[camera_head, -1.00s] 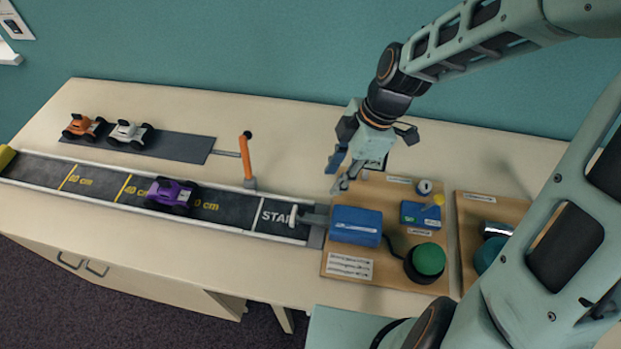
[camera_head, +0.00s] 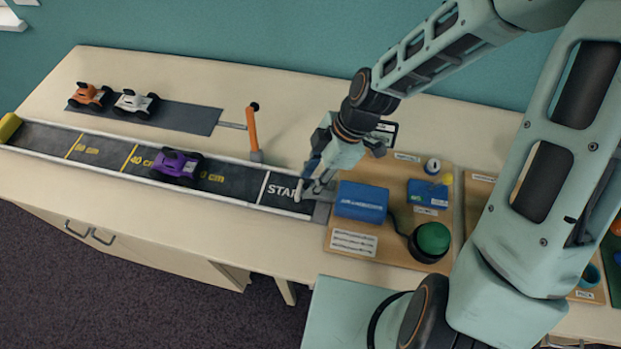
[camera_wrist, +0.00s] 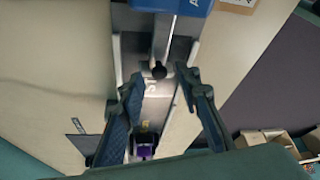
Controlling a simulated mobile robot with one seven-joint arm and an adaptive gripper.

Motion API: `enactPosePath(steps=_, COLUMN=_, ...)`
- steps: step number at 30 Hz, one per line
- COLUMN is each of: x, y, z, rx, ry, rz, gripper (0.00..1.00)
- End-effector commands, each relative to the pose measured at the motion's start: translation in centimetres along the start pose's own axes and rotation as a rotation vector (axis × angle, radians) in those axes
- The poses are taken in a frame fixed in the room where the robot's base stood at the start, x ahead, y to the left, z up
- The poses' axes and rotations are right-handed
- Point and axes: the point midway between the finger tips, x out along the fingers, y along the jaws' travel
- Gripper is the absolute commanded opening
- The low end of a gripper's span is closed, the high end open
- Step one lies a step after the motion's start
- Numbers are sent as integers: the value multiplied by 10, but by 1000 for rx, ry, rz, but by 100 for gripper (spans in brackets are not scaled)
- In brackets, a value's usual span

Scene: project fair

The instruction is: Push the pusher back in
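The blue actuator box (camera_head: 361,202) sits at the start end of the track, on a wooden board. In the wrist view, the pusher's grey rod (camera_wrist: 163,35) runs out from the blue box (camera_wrist: 172,4), and a small dark end piece shows at its tip. My gripper (camera_head: 309,193) is low over the start end and hides the pusher in the head view. In the wrist view my gripper (camera_wrist: 160,82) is open, its fingers apart on either side of the rod's line near that end. Whether a finger touches it, I cannot tell.
The purple car (camera_head: 177,167) stands on the track (camera_head: 112,152). An orange post (camera_head: 252,133) rises behind the track. A green button (camera_head: 432,237) and a small blue box (camera_head: 427,194) are right of the actuator. Orange (camera_head: 89,95) and white (camera_head: 135,103) cars stand behind.

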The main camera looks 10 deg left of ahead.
Motion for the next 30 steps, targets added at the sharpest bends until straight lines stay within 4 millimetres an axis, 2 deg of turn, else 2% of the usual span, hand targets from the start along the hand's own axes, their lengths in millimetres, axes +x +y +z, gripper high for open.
enactPosePath(steps=11, x=4, y=0, z=0, rx=0, ry=-1, rz=1, gripper=30)
enactPosePath(steps=19, x=4, y=0, z=0, rx=0, ry=-1, rz=1, gripper=0)
enactPosePath(steps=30, x=4, y=1, z=0, rx=0, ry=-1, rz=2, gripper=0)
